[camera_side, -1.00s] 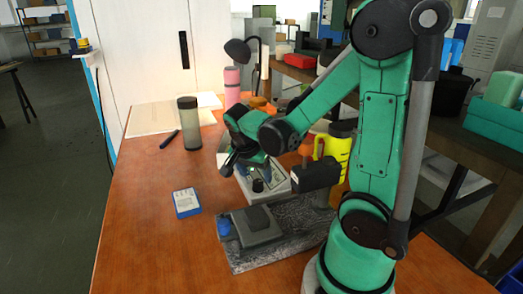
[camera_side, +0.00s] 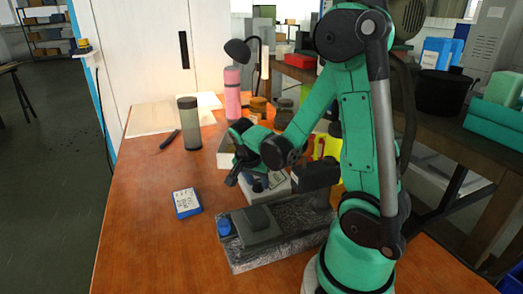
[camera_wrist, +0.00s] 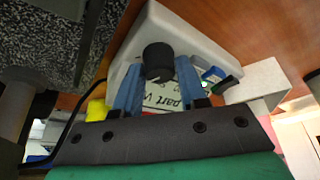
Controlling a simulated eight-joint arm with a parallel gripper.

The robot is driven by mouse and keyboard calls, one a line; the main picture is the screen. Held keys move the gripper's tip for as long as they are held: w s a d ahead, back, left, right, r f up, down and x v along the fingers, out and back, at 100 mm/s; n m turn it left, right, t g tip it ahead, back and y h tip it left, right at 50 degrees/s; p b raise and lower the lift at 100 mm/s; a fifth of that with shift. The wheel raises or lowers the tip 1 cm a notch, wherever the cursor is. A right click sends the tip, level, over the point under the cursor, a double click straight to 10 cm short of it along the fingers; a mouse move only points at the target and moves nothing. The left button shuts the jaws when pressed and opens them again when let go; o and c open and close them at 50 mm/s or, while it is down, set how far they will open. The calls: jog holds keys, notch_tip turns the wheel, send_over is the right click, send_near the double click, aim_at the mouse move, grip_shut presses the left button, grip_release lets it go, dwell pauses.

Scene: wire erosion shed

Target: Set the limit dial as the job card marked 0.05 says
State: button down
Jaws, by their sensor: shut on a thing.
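The black dial knob (camera_wrist: 158,60) stands on a pale grey box (camera_wrist: 205,45) in the wrist view. My gripper (camera_wrist: 159,78) has its two blue fingers on either side of this knob, shut on it. A white label or card (camera_wrist: 168,101) behind the fingers shows part of the print "part V"; the rest is hidden. In the side view my gripper (camera_side: 246,182) is low over the box (camera_side: 277,187), and its fingers are hard to make out. A small blue-edged white card or pack (camera_side: 187,203) lies flat on the table, its print too small to read.
A grey fixture on a speckled slab (camera_side: 275,246) with a blue knob (camera_side: 224,227) stands in front of the box. A tumbler (camera_side: 189,122), a pink bottle (camera_side: 233,92) and a dark pen-like tool (camera_side: 168,140) stand or lie behind. The table's left front is clear.

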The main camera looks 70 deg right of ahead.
jog(key=shift+n, duration=0.4)
jog(key=n+t, duration=0.2)
jog(key=n, duration=0.2)
jog(key=shift+s, duration=0.1)
jog(key=shift+d+n+t+y, duration=0.1)
jog(key=shift+n+t+y, duration=0.45)
jog(key=shift+n, duration=1.45)
jog(key=shift+c, duration=2.4)
grip_release()
jog(key=shift+v, duration=2.8)
